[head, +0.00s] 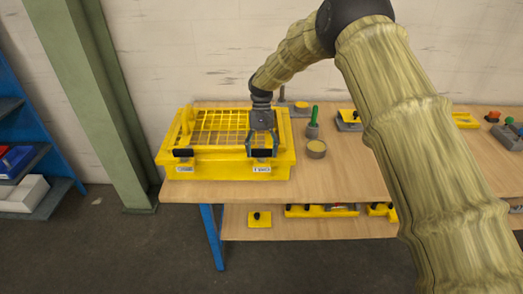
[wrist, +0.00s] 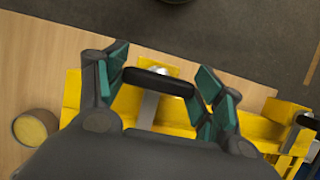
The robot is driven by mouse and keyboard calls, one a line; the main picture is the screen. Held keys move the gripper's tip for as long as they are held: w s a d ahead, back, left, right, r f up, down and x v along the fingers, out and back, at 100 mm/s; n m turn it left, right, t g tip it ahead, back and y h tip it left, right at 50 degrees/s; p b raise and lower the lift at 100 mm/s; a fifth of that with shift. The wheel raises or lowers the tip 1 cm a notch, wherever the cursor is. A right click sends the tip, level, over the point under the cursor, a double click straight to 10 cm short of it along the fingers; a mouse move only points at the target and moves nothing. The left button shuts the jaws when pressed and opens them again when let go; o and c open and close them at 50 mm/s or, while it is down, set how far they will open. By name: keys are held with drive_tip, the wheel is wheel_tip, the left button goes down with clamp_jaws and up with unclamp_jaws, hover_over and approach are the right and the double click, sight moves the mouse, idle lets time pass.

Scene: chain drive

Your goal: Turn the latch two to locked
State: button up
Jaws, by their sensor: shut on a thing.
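Latch two (head: 262,153) is a black handle on the front of the yellow guard box, above the label "TWO" (head: 262,169). My gripper (head: 262,146) reaches down over it from above. In the wrist view the latch handle (wrist: 158,81) lies between the teal finger pads of my gripper (wrist: 164,90), which is shut on it lengthwise, a pad near each end. The other latch (head: 183,153) is a similar black handle at the left of the front. The yellow box (head: 226,172) has a mesh lid (head: 215,125), which looks closed. My gripper hides part of latch two's mount.
The box stands at the left end of a wooden bench (head: 350,178). Yellow parts lie on the lower shelf (head: 260,233). A green column (head: 115,120) stands to the left.

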idle(0.4)
drive_tip(key=o, duration=1)
drive_tip(key=shift+r, duration=0.1)
drive_tip(key=v, duration=1.2)
